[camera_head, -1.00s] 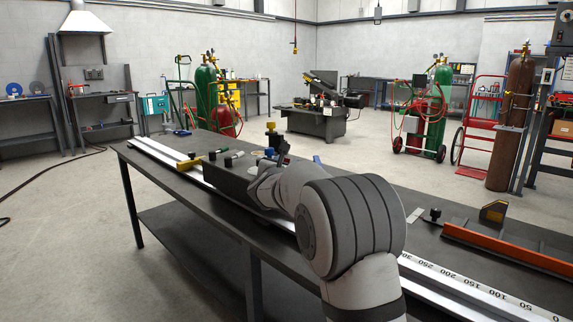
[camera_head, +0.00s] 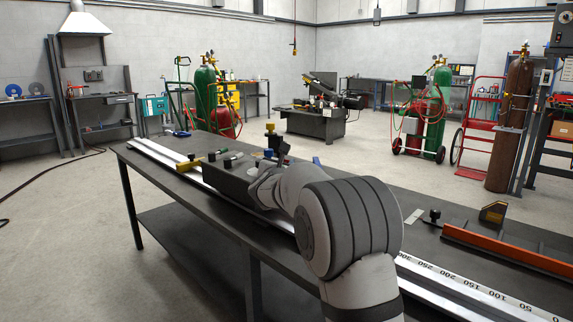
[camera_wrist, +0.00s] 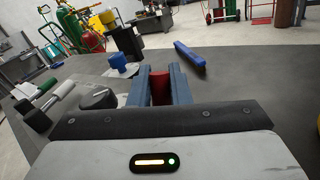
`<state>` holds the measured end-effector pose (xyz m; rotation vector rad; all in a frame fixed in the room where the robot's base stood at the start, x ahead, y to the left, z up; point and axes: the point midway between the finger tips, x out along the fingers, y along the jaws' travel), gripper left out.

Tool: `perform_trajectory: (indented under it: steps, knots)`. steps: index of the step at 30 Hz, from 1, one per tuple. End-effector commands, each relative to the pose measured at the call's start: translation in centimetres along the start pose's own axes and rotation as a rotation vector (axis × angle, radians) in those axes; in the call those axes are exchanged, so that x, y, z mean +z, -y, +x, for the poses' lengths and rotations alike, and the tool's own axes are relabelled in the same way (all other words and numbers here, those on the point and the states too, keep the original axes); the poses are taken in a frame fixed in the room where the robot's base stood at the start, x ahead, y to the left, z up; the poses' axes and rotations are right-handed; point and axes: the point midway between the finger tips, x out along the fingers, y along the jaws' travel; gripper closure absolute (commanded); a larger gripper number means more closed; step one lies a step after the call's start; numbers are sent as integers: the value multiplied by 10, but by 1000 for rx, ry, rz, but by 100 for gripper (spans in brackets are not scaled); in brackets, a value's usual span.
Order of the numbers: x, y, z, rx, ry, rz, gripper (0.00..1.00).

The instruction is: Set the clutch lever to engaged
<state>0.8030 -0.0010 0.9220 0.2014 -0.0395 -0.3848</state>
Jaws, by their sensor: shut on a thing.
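My gripper (camera_wrist: 159,72) shows in the wrist view with its two blue-grey fingers closed around a red part (camera_wrist: 160,90), which looks like a lever grip. No label shows, so I cannot tell from sight that it is the clutch lever. Its lower end is hidden by the fingers and gripper body. In the head view, the grey control box (camera_head: 228,177) sits on the long bench, and my arm hides much of its right end. Left of the fingers in the wrist view are a black knob (camera_wrist: 98,97), a blue knob (camera_wrist: 121,63), and white and green handles (camera_wrist: 61,92).
The bench (camera_head: 140,160) carries a ruled rail (camera_head: 475,293) and an orange bar (camera_head: 510,250) at the right.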

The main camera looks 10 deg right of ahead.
Motion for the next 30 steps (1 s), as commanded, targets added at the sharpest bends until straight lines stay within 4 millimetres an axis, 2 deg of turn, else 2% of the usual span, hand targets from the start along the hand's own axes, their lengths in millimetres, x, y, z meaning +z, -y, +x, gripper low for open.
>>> perform_trajectory:
  steps: [14, 22, 30]
  knots:
    - [-6, -4, -6, 16, 69, -44, 100]
    - [-4, -14, -10, 40, 181, -115, 100]
    - [1, -20, -10, 48, 215, -136, 100]
